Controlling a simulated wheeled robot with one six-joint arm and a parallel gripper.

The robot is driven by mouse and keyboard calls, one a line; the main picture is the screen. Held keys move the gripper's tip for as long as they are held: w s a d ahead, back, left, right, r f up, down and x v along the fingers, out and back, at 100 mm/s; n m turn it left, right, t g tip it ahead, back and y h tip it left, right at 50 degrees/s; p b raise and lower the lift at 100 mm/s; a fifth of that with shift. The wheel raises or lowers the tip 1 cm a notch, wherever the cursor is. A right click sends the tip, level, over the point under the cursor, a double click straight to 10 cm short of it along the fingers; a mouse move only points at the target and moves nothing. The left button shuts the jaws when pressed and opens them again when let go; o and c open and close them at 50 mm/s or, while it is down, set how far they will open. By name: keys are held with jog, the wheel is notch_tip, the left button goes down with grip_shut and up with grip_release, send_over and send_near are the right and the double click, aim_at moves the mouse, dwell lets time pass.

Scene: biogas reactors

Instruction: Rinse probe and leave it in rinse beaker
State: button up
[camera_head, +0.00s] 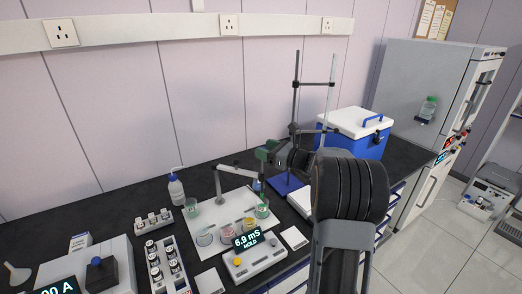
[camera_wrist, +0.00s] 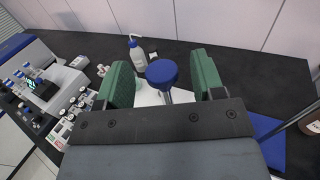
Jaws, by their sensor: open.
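My gripper (camera_head: 266,153) is open above the back right of the white mat, with its green fingers pointing down. In the wrist view the gripper (camera_wrist: 164,78) has a round blue cap (camera_wrist: 162,72) between its fingers, with a clear gap on both sides. A blue piece also shows below the gripper in the head view (camera_head: 256,186). Several beakers stand on the mat: a green-marked one (camera_head: 192,207), a clear one (camera_head: 204,237), a pink one (camera_head: 228,229), a yellow one (camera_head: 248,224) and another green-marked one (camera_head: 263,211). I cannot tell which is the rinse beaker.
A meter (camera_head: 255,261) reads 6.9 mS HOLD in front of the mat. A grey stand (camera_head: 218,188) with a side arm rises at the mat's back. A wash bottle (camera_head: 176,189), vial racks (camera_head: 168,265), a clamp stand (camera_head: 295,110) and a blue cooler (camera_head: 354,138) stand around.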

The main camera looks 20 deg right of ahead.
jog(key=b+v, duration=0.2)
jog(key=v, duration=1)
jog(key=shift+s+a, duration=0.1)
